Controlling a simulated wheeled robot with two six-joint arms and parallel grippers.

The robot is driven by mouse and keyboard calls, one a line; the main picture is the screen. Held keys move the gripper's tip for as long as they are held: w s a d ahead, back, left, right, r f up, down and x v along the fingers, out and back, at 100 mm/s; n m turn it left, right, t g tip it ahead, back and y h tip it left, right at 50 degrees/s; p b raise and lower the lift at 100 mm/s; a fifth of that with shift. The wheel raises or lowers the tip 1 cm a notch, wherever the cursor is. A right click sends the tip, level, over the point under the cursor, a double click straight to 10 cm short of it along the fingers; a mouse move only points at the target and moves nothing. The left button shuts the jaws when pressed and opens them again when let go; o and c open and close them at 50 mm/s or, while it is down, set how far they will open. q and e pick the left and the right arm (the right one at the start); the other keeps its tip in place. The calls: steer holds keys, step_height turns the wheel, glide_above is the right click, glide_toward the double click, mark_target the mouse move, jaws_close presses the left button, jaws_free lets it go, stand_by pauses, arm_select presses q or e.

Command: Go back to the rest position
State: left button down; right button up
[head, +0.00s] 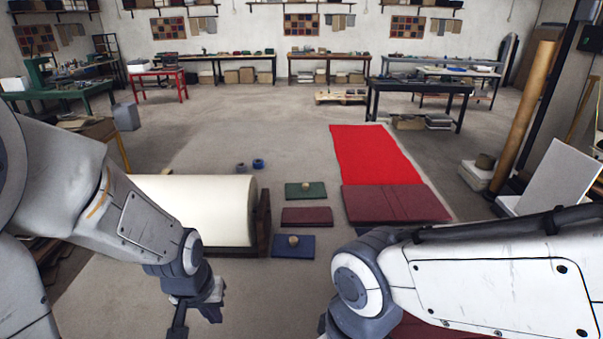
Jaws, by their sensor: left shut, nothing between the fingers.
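My left arm comes in from the left, and its gripper (198,315) points down over the grey floor at the bottom of the head view. It is shut and empty, apart from the cream roll (200,207) behind it. My right arm crosses the lower right, bent at a grey joint. Its gripper is out of the picture below.
A bright red cloth (372,155) lies flat beyond a dark red folded stack (396,204). Green (306,195), maroon (306,217) and blue (293,246) slabs lie between roll and stack. A brown post (525,110) stands right. Worktables line the back; mid-floor is mostly clear.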

arm_select(q)
steer(key=s+d+f+m+g+b, duration=0.2)
steer(key=s+d+f+m+b, duration=0.1)
steer(key=s+d+m+b, duration=0.5)
steer(key=s+d+b, duration=0.2)
steer(key=s+d, duration=0.2)
steer(key=s, duration=0.2)
steer(key=shift+f+h, duration=0.25)
steer(key=shift+h, duration=0.15)
